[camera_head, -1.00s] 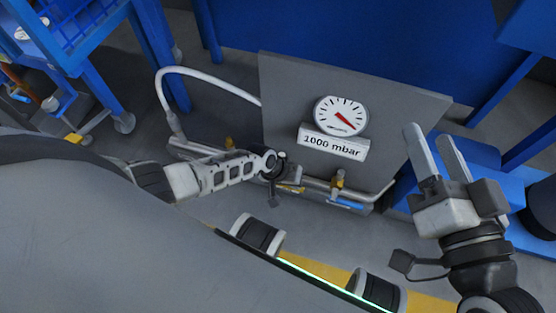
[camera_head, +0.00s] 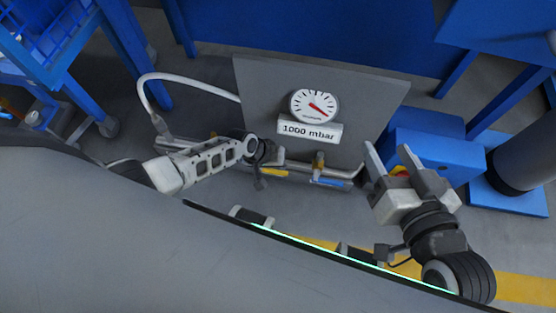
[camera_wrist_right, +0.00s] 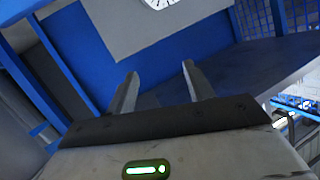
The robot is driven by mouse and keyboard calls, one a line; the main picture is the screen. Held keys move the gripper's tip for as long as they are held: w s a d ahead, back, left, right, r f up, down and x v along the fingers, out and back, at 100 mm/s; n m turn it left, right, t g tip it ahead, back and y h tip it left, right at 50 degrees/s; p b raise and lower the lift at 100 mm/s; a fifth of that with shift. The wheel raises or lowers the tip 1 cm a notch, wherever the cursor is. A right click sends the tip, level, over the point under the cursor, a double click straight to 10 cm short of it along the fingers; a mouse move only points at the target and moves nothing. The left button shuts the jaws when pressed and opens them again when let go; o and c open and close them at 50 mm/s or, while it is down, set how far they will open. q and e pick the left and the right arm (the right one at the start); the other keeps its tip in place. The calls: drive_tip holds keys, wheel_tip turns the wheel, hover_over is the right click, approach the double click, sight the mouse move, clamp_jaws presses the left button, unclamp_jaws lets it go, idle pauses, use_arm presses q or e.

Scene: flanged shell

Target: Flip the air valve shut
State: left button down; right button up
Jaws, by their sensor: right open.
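A valve with a blue lever (camera_head: 328,182) sits on the metal pipe below the gauge panel, at the pipe's right part. A yellow lever (camera_head: 274,172) sits further left on the same pipe. The blue lever lies roughly along the pipe. My right gripper (camera_head: 386,148) is open and empty, to the right of the blue lever and apart from it. Its two fingers also show in the right wrist view (camera_wrist_right: 160,68), with nothing between them. My left arm reaches in from the left to the pipe's left part; its gripper fingers cannot be made out.
A grey panel (camera_head: 360,100) carries a round gauge (camera_head: 314,104) and a "1000 mbar" sign (camera_head: 309,131). A white hose (camera_head: 185,79) runs to its left. A blue box (camera_head: 440,145) stands behind my right gripper. Blue frames stand left and right.

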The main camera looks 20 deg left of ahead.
drive_tip(key=f+g+p, duration=0.1)
drive_tip(key=p, duration=0.1)
drive_tip(key=s+d+f+g+h+p, duration=0.1)
drive_tip(key=f+p, duration=0.1)
drive_tip(key=d+f+g+h+p, duration=0.1)
drive_tip(key=shift+s+d+f+g+p, duration=0.1)
drive_tip(key=shift+s+f+g+p, duration=0.2)
drive_tip(key=shift+p, duration=0.1)
drive_tip(key=shift+r, duration=0.1)
